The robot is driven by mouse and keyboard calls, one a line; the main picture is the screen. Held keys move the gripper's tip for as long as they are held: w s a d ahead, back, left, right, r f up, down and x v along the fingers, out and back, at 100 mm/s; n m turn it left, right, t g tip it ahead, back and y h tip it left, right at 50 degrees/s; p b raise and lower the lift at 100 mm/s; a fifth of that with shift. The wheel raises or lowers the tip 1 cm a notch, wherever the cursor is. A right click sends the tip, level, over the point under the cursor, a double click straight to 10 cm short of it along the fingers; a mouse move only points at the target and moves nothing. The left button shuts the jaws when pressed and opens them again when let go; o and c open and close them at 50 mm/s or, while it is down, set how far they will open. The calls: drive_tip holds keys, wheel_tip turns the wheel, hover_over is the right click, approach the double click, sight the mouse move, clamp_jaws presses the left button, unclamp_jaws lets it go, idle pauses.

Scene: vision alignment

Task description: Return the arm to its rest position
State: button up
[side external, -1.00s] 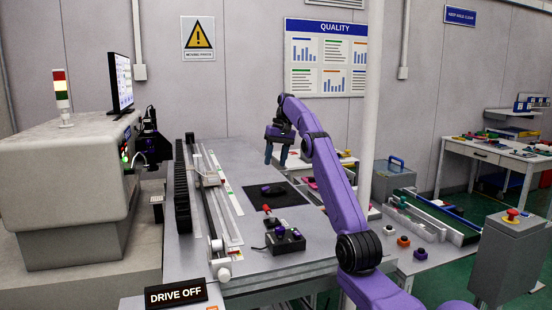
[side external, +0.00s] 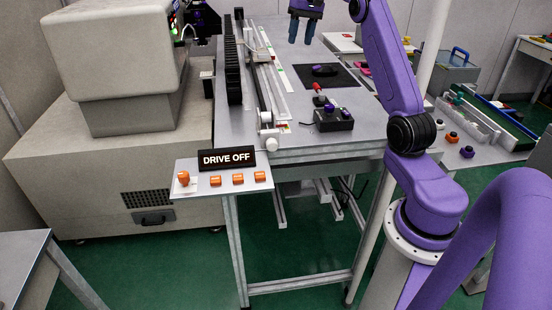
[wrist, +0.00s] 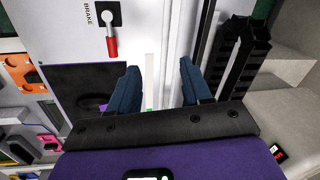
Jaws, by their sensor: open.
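My gripper (side external: 302,38) is at the top of the side external view, pointing down with dark blue fingers. It is above the work table (side external: 360,104), to the left of and beyond the black mat (side external: 345,82). In the wrist view the two fingers (wrist: 157,88) stand well apart with nothing between them. The gripper is open and empty. My purple arm reaches up from its pedestal at the right of the side external view. A small dark purple part (side external: 325,70) lies on the mat.
A long rail (side external: 265,75) and black cable chain (side external: 233,65) run along the table's left side. A red-handled brake lever (wrist: 110,42) and a knob box (side external: 333,119) stand near the mat. A grey machine (side external: 130,60) is at left; a DRIVE OFF sign (side external: 227,159) is in front.

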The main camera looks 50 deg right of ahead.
drive_tip(key=s+a+f+n, duration=0.1)
drive_tip(key=a+n, duration=0.2)
drive_tip(key=a, duration=1)
drive_tip(key=s+a+f+n, duration=0.15)
drive_tip(key=a+n, duration=0.25)
drive_tip(key=a, duration=0.9)
drive_tip(key=s+a+f+n+g, duration=0.15)
drive_tip(key=s+a+n, duration=0.25)
drive_tip(key=s+a, duration=0.7)
drive_tip(key=s+f+n, duration=0.4)
drive_tip(key=s, duration=0.6)
drive_tip(key=s+f+n+h, duration=0.1)
drive_tip(key=s+f+n, duration=0.2)
drive_tip(key=s, duration=0.8)
drive_tip(key=shift+s+a+f+n+t, duration=0.2)
drive_tip(key=shift+f+n+t, duration=0.2)
drive_tip(key=shift+f, duration=0.35)
drive_tip(key=shift+w, duration=0.1)
